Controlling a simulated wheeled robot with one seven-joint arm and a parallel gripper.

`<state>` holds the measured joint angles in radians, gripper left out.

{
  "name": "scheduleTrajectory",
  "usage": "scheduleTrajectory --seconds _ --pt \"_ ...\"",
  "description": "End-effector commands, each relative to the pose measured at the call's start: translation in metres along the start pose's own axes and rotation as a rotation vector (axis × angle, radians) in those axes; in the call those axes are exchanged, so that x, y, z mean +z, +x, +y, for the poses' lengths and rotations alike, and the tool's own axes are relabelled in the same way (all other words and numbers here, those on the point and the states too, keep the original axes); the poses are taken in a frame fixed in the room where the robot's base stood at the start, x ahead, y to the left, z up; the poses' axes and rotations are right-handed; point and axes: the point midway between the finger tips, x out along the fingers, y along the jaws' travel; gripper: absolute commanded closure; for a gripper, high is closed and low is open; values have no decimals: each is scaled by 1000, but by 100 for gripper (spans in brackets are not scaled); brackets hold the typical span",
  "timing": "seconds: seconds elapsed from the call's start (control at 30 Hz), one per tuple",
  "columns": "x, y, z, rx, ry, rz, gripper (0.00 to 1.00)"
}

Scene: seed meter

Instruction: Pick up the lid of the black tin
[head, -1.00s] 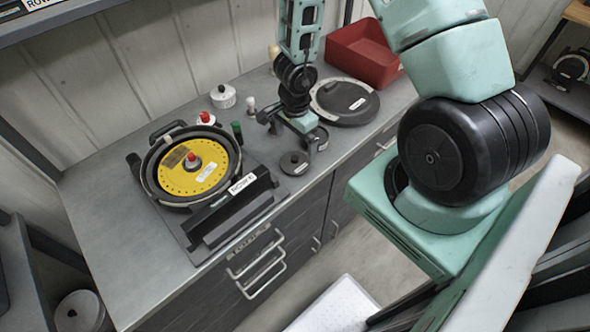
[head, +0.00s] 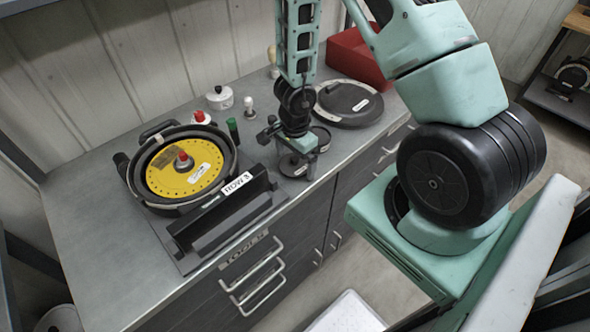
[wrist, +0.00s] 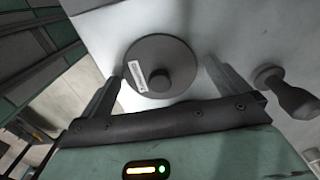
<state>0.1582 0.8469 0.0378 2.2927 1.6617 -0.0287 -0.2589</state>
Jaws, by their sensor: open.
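The lid (wrist: 178,55) is a dark round disc with a black knob and a white label, seen from above in the wrist view. It also shows in the head view (head: 288,168), near the bench's front edge, partly behind my gripper. My gripper (head: 297,172) is open and empty above it. In the wrist view my gripper's two fingers (wrist: 163,82) stand apart on either side of the lid. I cannot tell whether a tin is beneath it. A second small dark round piece (head: 322,133) is beside my gripper.
A black seed meter with a yellow disc (head: 187,182) stands at left, behind a ROW 3 block (head: 222,207). A large black cover (head: 349,102) and red bin (head: 350,55) are behind right. A white pot (head: 219,98) and green-topped item (head: 233,130) stand nearby. Bare bench (head: 80,225) lies left.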

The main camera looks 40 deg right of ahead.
Motion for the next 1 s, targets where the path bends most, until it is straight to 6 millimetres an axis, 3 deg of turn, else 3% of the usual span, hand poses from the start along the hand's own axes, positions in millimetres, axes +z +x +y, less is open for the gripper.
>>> scheduleTrajectory --seconds 0.17,0.3,0.33,0.73,1.0 --pt "0 -1 0 0 0 0 0" --pt "0 -1 0 0 0 0 36" --pt "0 -1 0 0 0 0 40" --pt "0 -5 0 0 1 0 40" --pt "0 -29 0 -1 2 -1 40"
